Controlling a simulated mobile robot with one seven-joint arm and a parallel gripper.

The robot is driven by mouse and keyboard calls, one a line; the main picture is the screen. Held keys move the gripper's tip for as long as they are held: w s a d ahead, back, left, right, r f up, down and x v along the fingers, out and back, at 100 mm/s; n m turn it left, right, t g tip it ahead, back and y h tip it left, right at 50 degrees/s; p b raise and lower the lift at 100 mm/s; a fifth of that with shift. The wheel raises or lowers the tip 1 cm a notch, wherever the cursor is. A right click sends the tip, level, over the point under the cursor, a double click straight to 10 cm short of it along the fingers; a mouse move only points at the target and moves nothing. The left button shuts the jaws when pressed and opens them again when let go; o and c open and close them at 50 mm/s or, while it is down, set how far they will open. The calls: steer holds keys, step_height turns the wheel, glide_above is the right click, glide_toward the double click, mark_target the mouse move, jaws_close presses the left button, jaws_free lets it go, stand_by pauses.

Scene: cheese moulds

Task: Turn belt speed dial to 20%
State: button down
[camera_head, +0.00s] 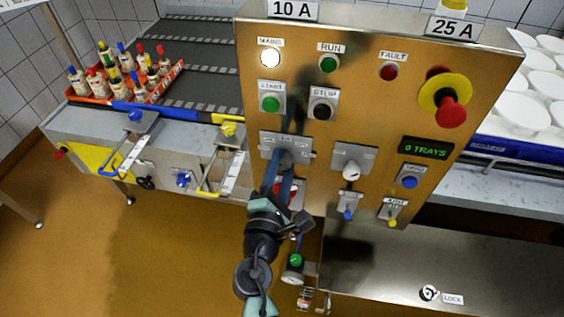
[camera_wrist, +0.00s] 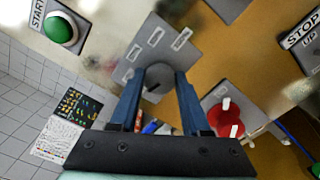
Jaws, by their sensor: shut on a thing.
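The gold control panel (camera_head: 400,130) stands in front of me. A grey plate (camera_head: 270,141) with small white labels sits below the green START button on it. In the wrist view a round grey dial (camera_wrist: 154,90) with a dark pointer line is on this plate (camera_wrist: 150,45). My gripper (camera_head: 285,160) reaches up to the dial. Its two blue fingers (camera_wrist: 160,74) are shut on the dial from both sides. The labels are too small to read, so I cannot tell the dial's setting. The fingers cover part of the dial in the head view.
To the right are a white knob (camera_head: 351,171) and a blue switch (camera_head: 347,213). A red knob (camera_wrist: 226,118) is close to my right finger in the wrist view. A red emergency button (camera_head: 450,111) and a tray display (camera_head: 426,148) are farther right.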

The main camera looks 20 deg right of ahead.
steer(key=shift+n+p, duration=0.4)
steer(key=shift+n, duration=0.9)
steer(key=shift+c, duration=1.9)
jaws_free()
steer(key=shift+a, duration=0.1)
steer(key=b+v, duration=0.2)
steer(key=v, duration=1.1)
